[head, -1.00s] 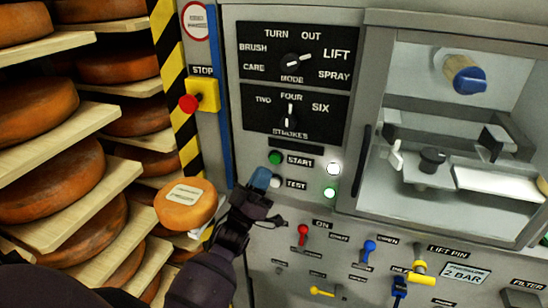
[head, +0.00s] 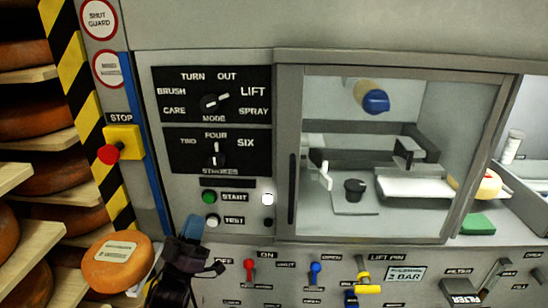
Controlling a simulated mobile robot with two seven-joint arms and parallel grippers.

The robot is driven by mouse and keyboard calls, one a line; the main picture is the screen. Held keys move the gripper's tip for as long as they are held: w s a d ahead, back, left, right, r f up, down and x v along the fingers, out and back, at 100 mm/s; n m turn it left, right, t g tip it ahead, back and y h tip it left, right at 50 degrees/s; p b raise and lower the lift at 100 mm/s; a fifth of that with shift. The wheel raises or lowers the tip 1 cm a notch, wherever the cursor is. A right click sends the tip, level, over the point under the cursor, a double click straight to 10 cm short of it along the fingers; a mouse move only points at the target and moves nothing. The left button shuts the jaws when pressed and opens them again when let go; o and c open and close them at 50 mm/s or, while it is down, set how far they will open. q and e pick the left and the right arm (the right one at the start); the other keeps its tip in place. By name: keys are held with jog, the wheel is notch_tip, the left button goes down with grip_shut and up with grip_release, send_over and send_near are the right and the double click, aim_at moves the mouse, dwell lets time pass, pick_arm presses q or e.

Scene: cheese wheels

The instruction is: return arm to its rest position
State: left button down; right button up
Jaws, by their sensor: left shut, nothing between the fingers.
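My left gripper (head: 192,230) is at the lower left of the head view, on a dark arm that comes up from the bottom edge. Its blue fingertips are together and hold nothing. They are in front of the grey control panel, just below and left of the white TEST button (head: 212,221). Whether they touch the panel cannot be told. The green START button (head: 209,197) is above. My right gripper is not in view.
An orange cheese wheel (head: 118,262) with a label is close to the gripper's left. Shelves of cheese wheels (head: 22,101) stand at the far left. A red stop button (head: 108,154) and a glazed machine window (head: 395,110) flank the panel. Levers (head: 249,270) line the lower panel.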

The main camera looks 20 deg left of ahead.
pick_arm(q)
jog(key=shift+y, duration=0.3)
notch_tip(320, 180, down, 12)
jog(key=d+m+g+y, duration=0.1)
jog(key=m+g+y, duration=0.2)
jog(key=g, duration=0.6)
jog(key=s+d+f+g, duration=0.1)
jog(key=s+f+g, duration=0.1)
jog(key=s+f, duration=0.4)
jog(key=s+d+f+m+g+h, duration=0.1)
jog(key=s+d+f+g, duration=0.1)
jog(key=s+f, duration=0.4)
jog(key=s+g, duration=0.1)
jog(key=s, duration=0.4)
jog(key=shift+s+d+f+g, duration=0.2)
jog(key=shift+d+f+g, duration=0.1)
jog(key=shift+f, duration=0.05)
